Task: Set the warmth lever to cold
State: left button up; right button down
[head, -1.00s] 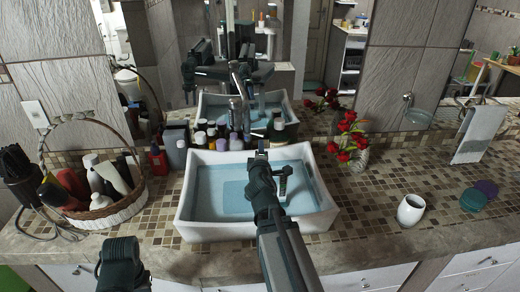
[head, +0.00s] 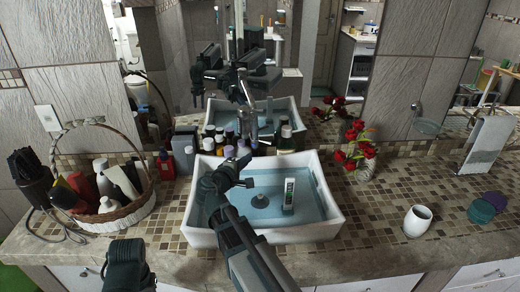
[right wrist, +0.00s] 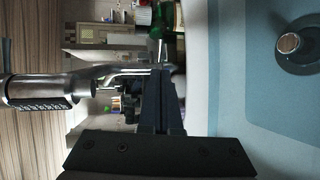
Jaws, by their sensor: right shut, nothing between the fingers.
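The chrome faucet (head: 253,118) stands behind the white sink (head: 270,236), in front of the mirror. Its lever is too small to make out in the head view. In the right wrist view, a turned picture, the chrome faucet body (right wrist: 38,90) is at the left, and a thin chrome bar (right wrist: 112,72), which looks like the lever, runs from it towards my fingers. My right gripper (head: 246,160) is over the sink's back left part, shut and empty. In the right wrist view its fingertips (right wrist: 160,72) are close to the bar's end; I cannot tell whether they touch.
Several bottles (head: 285,138) stand behind the sink. A white and green tube (head: 289,195) is in the basin near the drain (head: 260,201). A basket of bottles (head: 120,212) is at left, a vase of red flowers (head: 362,150) and a white cup (head: 417,220) at right.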

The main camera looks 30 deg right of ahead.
aim_at(269, 143)
jog(key=b+x, duration=0.2)
jog(key=x, duration=1.2)
jog(key=shift+b, duration=0.3)
jog(key=shift+s+d+n+t+y, duration=0.2)
jog(key=shift+d+n+t+y, duration=0.25)
jog(key=shift+n+t, duration=0.2)
jog(key=shift+w+d+n+t+y, duration=0.2)
jog(key=shift+d+n+t+y, duration=0.3)
jog(key=shift+n+t+y, duration=0.5)
jog(key=shift+w+d, duration=0.4)
jog(key=shift+d, duration=0.25)
